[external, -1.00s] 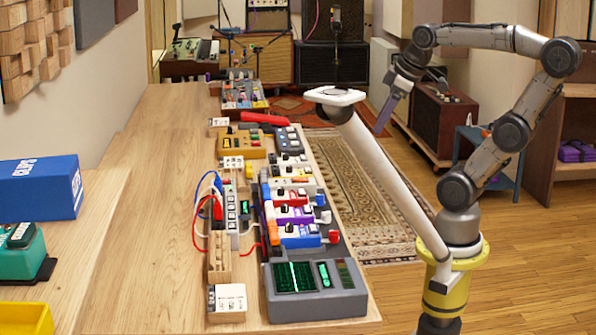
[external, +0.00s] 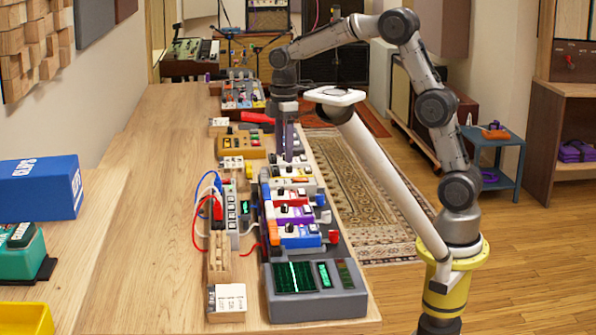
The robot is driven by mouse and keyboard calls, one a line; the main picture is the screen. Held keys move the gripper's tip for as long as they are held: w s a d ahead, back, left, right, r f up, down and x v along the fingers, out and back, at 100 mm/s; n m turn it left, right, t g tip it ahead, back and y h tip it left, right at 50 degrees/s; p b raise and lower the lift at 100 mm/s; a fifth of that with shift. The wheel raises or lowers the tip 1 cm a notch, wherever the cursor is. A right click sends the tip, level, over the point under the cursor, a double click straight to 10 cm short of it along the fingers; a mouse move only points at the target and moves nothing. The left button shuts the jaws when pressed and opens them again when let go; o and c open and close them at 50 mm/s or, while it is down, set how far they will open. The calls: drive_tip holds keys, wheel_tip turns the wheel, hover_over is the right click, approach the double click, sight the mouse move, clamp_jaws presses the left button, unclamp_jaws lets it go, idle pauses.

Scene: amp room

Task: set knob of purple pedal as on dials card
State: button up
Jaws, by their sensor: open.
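The purple pedal (external: 306,214) sits in the row of pedals on the dark board, between a red pedal (external: 281,198) and a blue pedal (external: 301,236). It has a white top part with a small dark knob, whose setting is too small to read. White cards with dark marks stand at the front (external: 230,297) and farther back (external: 231,162); I cannot tell which is the dials card. My gripper (external: 288,157) is open and points down over the far pedals of the row, beyond the purple pedal. Its fingers hide part of the pedals behind them.
A grey box with green screens (external: 316,304) stands at the near end of the row. A power strip (external: 231,212) with red and blue cables lies left of the pedals. A white-topped post (external: 385,175) rises right of the bench.

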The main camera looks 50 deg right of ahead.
sight(284, 205)
wheel_tip(284, 205, down, 14)
drive_tip(key=shift+s, duration=0.1)
idle(0.5)
clamp_jaws()
